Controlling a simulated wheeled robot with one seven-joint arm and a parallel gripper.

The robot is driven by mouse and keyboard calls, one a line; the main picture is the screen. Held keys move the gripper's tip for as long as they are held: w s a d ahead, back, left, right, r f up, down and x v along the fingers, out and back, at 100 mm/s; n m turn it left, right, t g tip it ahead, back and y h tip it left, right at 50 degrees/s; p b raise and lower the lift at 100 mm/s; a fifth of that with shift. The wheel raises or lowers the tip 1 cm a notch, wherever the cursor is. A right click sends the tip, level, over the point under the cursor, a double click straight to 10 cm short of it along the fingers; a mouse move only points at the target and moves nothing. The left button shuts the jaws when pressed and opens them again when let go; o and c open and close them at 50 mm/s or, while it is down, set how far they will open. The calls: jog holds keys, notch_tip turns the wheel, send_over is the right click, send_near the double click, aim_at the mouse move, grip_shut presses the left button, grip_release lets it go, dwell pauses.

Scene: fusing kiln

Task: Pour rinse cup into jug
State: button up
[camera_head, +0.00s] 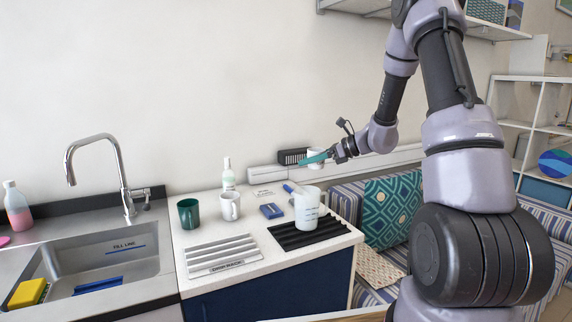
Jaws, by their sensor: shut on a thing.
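A white cup (314,151), which I take for the rinse cup, is at my gripper (317,157), raised above the back right of the counter. My gripper's teal fingers are shut on it and cover part of it. Its contents cannot be seen. The jug (306,212), translucent white with faint bluish marks, stands upright on the black ribbed mat (280,238), below and slightly left of my gripper. The cup and jug are apart.
A green mug (189,213), a white mug (230,206) and a bottle (228,176) stand left of the jug. A blue item (271,211) and a white ribbed rack (222,254) lie nearby. The sink (95,260) and tap (120,175) are left; a cushioned bench (390,225) is right.

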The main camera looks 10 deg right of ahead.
jog(key=shift+d+h, duration=0.3)
jog(key=shift+d, duration=0.05)
jog(key=f+n+h, duration=0.1)
jog(key=h, duration=0.2)
jog(key=d+f+n+t+h, duration=0.1)
jog(key=f+n+h, duration=0.2)
jog(key=h, duration=0.2)
jog(key=shift+w+d+f+t+h, duration=0.25)
jog(key=shift+w+d+t+h, duration=0.05)
jog(key=shift+d, duration=0.05)
jog(key=shift+r+n+t+h, duration=0.35)
jog(key=shift+n+h, duration=0.25)
jog(key=shift+h, duration=0.45)
jog(key=shift+r+n+t+h, duration=0.35)
jog(key=shift+n+h, duration=0.25)
jog(key=shift+h, duration=0.45)
jog(key=shift+a+r+n+t+h, duration=0.1)
jog(key=shift+r+n+t+h, duration=0.3)
jog(key=shift+r+h, duration=0.4)
jog(key=shift+r+t+h, duration=0.25)
jog(key=shift+t+h, duration=0.05)
jog(key=shift+h, duration=0.2)
